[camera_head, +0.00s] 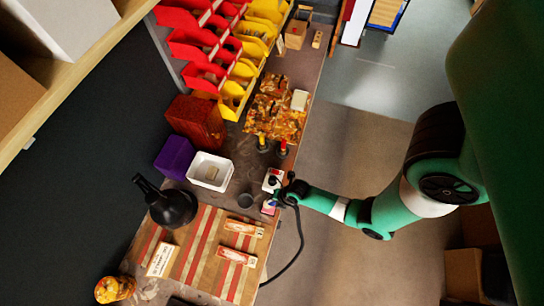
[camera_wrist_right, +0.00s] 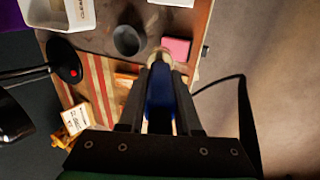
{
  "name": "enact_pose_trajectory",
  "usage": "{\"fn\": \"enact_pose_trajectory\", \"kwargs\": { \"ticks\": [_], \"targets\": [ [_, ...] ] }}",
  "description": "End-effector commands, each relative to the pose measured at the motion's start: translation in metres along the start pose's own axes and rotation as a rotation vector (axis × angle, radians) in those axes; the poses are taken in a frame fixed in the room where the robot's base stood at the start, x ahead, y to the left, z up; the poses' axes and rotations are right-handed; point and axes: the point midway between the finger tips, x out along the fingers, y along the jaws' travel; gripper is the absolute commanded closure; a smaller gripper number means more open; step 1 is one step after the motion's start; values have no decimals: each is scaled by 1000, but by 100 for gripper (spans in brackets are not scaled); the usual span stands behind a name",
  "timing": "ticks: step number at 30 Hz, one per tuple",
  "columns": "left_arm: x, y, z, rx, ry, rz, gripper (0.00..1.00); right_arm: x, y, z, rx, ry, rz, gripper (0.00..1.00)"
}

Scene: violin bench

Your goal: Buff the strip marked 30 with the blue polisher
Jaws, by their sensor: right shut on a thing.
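My right gripper (camera_head: 286,190) is above the bench's right edge, beside the striped mat. In the right wrist view, my right gripper (camera_wrist_right: 158,72) is shut on the blue polisher (camera_wrist_right: 160,100), whose pale round tip (camera_wrist_right: 158,56) points forward. Two pale strips with orange markings, an upper one (camera_head: 243,228) and a lower one (camera_head: 236,257), lie on the red-striped mat (camera_head: 196,240). Their numbers are too small to read. The polisher is apart from both. In the wrist view, the gripper partly hides an orange strip (camera_wrist_right: 125,78). My left gripper is not in view.
A grey cup (camera_head: 245,200) and a pink pad (camera_wrist_right: 176,48) are close to the gripper. A black lamp-like object (camera_head: 172,207) stands left of the mat's top, and a white card (camera_head: 160,260) lies at its left. A white tray (camera_head: 198,181) sits behind. A black cable hangs beside the bench.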

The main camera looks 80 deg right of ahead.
Motion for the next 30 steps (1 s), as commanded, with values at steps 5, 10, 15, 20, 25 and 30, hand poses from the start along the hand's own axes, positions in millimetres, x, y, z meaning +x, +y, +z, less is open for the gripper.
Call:
{"fn": "enact_pose_trajectory", "kwargs": {
  "ticks": [5,10,15,20,25,30],
  "targets": [
    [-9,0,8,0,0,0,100,12,-3,0,-1,0,1,100],
    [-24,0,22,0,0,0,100,31,-10,0,-1,0,1,100],
    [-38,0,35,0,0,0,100,50,-17,0,-1,0,1,100],
    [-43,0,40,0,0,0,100,57,-20,0,-2,0,1,100],
    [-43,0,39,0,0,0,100,56,-20,0,-2,0,1,100],
    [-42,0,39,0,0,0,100,56,-20,0,-1,0,1,100]
  ]
}}
